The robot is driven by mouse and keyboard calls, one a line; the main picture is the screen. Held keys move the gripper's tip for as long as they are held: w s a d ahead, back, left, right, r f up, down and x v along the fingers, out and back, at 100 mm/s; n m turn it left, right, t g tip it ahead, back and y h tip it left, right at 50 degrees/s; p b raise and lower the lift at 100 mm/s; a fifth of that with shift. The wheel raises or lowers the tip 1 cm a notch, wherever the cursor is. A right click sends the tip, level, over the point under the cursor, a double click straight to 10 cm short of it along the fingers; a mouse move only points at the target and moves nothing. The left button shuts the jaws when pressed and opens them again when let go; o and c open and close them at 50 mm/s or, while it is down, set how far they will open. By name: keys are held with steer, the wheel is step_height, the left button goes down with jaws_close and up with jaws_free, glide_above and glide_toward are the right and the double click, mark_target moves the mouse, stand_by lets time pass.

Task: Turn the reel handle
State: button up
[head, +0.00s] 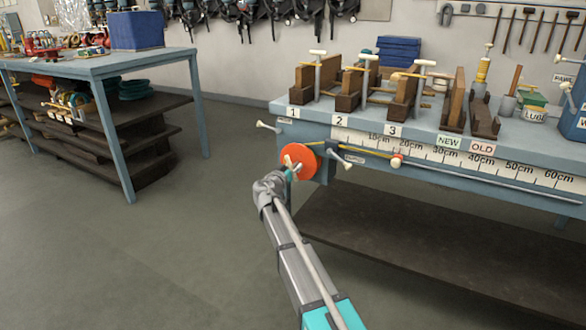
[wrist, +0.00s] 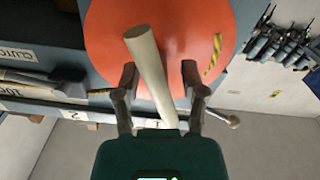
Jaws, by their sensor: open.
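The orange reel (head: 302,160) is mounted on the front of the blue bench at its left part. In the wrist view the reel (wrist: 105,40) fills the upper middle, and its cream rod-like handle (wrist: 148,62) points toward the camera. My gripper (wrist: 160,76) is open, with one finger on each side of the handle. A gap shows between the handle and both fingers, wider on the right. In the head view my gripper (head: 289,171) is at the reel's face and covers part of it. A yellow cord (head: 360,150) runs right from near the reel to a pale knob (head: 396,161).
The bench top (head: 430,117) carries wooden blocks with clamps above numbers 1, 2 and 3. A ruler strip (head: 470,160) runs along its front. Pale-ended levers (head: 266,127) stick out near the reel. A second table (head: 100,66) stands left; the floor between is clear.

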jaws_close()
stand_by(0.3)
stand_by(0.8)
stand_by(0.5)
jaws_free()
steer(key=shift+s, duration=0.1)
steer(key=v, duration=1.1)
steer(key=shift+s+a, duration=0.25)
steer(key=shift+s, duration=0.1)
